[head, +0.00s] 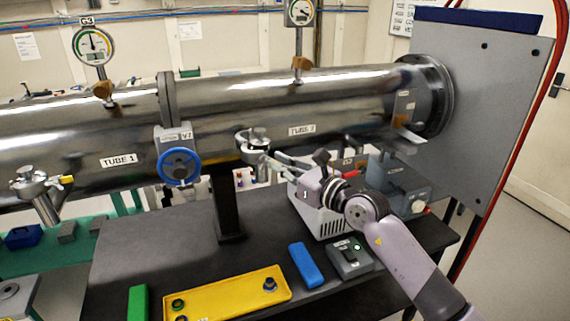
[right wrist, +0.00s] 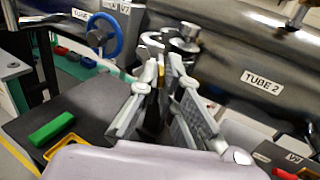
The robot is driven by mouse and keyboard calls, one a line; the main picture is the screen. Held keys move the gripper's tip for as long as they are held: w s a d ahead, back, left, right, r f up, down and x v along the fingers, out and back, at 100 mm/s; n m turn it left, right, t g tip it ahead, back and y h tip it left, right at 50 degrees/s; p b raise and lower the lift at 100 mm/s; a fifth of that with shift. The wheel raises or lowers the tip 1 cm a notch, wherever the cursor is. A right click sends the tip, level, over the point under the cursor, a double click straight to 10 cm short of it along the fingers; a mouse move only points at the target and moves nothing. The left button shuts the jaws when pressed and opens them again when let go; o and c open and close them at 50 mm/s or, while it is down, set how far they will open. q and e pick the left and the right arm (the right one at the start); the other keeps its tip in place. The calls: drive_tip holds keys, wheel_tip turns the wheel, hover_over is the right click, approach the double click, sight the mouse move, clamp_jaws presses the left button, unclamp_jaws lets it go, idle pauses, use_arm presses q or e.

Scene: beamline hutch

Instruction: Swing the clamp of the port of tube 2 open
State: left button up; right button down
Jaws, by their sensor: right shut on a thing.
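The steel tube 2 (head: 330,110) runs across the middle of the head view, with its label (right wrist: 262,82) in the right wrist view. Its port hangs below the tube, and the silvery clamp (head: 250,141) is at the port's top. The clamp (right wrist: 152,40) shows a curved jaw beyond my fingertips in the right wrist view; I cannot tell how far it is swung. My right gripper (head: 276,158) reaches in from the right and is shut on a part of the clamp, mostly hidden between the fingers (right wrist: 165,68). My left gripper is not in view.
A blue-wheeled valve (head: 179,166) stands left of the port. Tube 1 (head: 75,150) has its own clamped port (head: 38,185). On the dark bench lie a yellow tray (head: 228,294), a blue block (head: 305,265), a green block (head: 138,303) and a small control box (head: 348,257).

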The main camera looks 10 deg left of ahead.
drive_tip(key=shift+a+r, duration=0.1)
drive_tip(key=c, duration=1.8)
unclamp_jaws()
drive_tip(key=shift+a, duration=0.1)
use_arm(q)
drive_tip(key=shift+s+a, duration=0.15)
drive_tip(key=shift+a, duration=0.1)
use_arm(e)
drive_tip(key=v, duration=1.2)
drive_tip(key=shift+s, duration=0.1)
